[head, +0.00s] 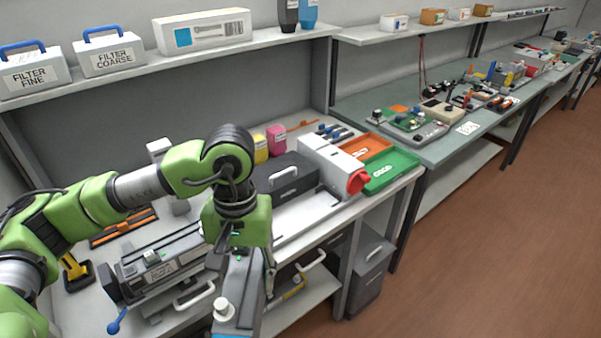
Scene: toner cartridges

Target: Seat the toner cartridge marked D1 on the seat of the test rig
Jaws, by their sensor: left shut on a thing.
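My left gripper (244,256) points down near the bench's front edge. It is shut on a long dark grey cartridge (238,291) with a white knob (222,308) on its near end. I cannot read any D1 mark on it. The cartridge is in front of the bench edge and runs off the bottom of the view. To its left, a grey device (160,268) with a blue-ended lever (114,327) sits on the bench; it may be the test rig. My arm and gripper hide part of that area. My right gripper is not in view.
A dark case (287,179) and a white machine with a red knob (357,181) stand behind and right of the gripper. Orange (365,147) and green (391,171) trays lie at the bench's right end. A shelf (130,78) overhangs the back.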

